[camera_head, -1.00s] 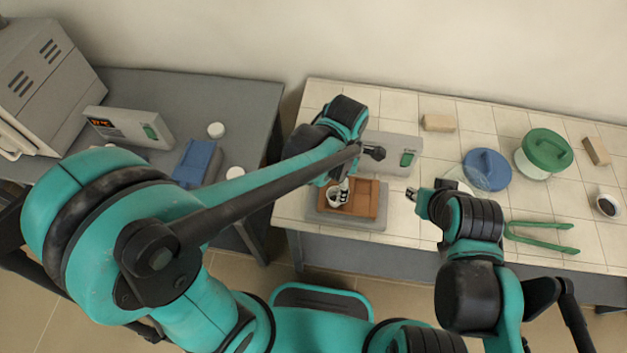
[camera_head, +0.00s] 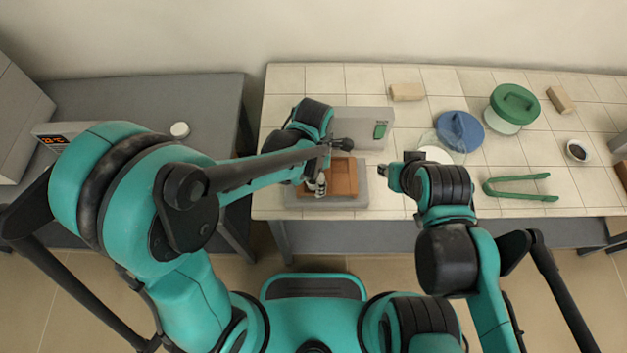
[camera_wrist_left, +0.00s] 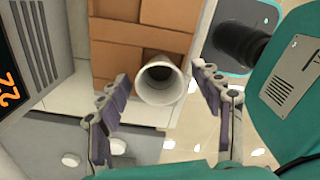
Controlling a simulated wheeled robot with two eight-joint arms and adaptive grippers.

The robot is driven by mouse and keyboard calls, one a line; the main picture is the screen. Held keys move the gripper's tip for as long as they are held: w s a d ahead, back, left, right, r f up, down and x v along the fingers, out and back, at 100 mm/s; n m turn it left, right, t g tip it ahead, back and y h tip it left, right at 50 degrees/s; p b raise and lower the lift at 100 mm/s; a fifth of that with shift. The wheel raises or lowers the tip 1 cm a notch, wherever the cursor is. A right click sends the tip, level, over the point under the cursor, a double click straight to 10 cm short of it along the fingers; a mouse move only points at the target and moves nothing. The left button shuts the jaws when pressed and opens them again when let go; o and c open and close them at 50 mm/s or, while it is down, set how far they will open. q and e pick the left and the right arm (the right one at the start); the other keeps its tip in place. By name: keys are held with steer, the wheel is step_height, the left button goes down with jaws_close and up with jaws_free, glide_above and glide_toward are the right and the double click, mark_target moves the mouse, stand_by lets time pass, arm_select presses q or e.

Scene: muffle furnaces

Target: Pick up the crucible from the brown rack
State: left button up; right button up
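The brown rack (camera_head: 342,177) sits on a grey block near the front edge of the tiled bench. It also shows in the left wrist view (camera_wrist_left: 140,25). The white crucible (camera_wrist_left: 162,82) is at the rack's edge in the left wrist view, its round mouth facing the camera. My left gripper (camera_wrist_left: 158,88) is open, with one finger on each side of the crucible and gaps between. In the head view my left gripper (camera_head: 318,184) is over the rack's left part and hides most of the crucible. My right gripper (camera_head: 384,170) hovers right of the rack; its fingers are too small to judge.
A blue lid (camera_head: 460,130), a green-lidded jar (camera_head: 510,108), green tongs (camera_head: 520,187) and a small dark-filled dish (camera_head: 577,151) are on the right of the bench. A grey control box (camera_head: 360,122) stands behind the rack. A gap separates the grey table (camera_head: 215,100) at left.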

arm_select(q)
steer(key=c, duration=1.1)
steer(key=shift+c, duration=0.2)
